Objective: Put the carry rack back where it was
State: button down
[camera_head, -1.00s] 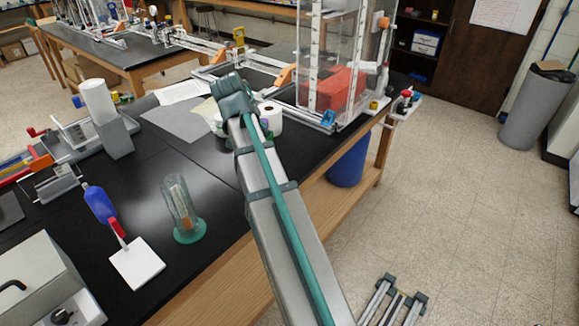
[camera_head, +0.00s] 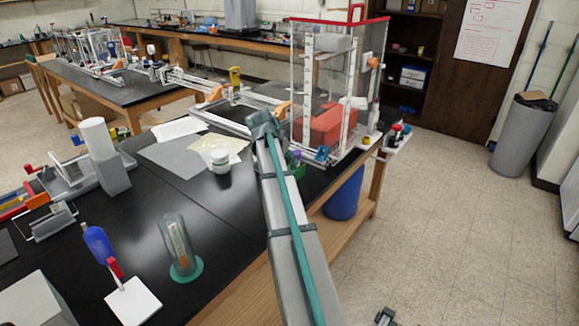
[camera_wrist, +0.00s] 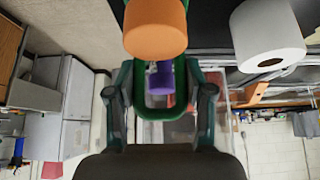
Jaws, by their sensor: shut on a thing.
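The carry rack is a green frame (camera_wrist: 155,112) between my gripper's dark green fingers in the wrist view. My gripper (camera_wrist: 160,88) is shut on it. An orange cylinder (camera_wrist: 155,30) stands close in front of the fingers, and a purple piece (camera_wrist: 160,78) shows inside the green frame. In the head view a bit of the green rack (camera_head: 299,172) with a purple top shows just right of my arm. The rest of the rack and my fingertips are hidden behind the arm. I cannot tell whether the rack touches the bench.
A white roll (camera_wrist: 268,38) is close beside the rack in the wrist view. A white jar (camera_head: 220,160) stands left of my arm. A clear tall enclosure (camera_head: 338,85) is just beyond. A glass cylinder (camera_head: 178,245) stands nearer. The bench's right edge is close.

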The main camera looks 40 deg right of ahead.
aim_at(289, 168)
jog(key=shift+w+p+x, duration=0.25)
jog(key=shift+p+x, duration=0.1)
jog(key=shift+x, duration=0.75)
jog(key=shift+w+p+x, duration=0.25)
jog(key=shift+p+x, duration=0.1)
jog(key=shift+x, duration=0.8)
jog(key=shift+f+p, duration=0.65)
jog(key=shift+f, duration=0.65)
jog(key=shift+c, duration=2.2)
grip_release()
jog(key=shift+f, duration=0.1)
jog(key=b+v, duration=0.3)
jog(key=v, duration=0.9)
jog(key=shift+s, duration=0.1)
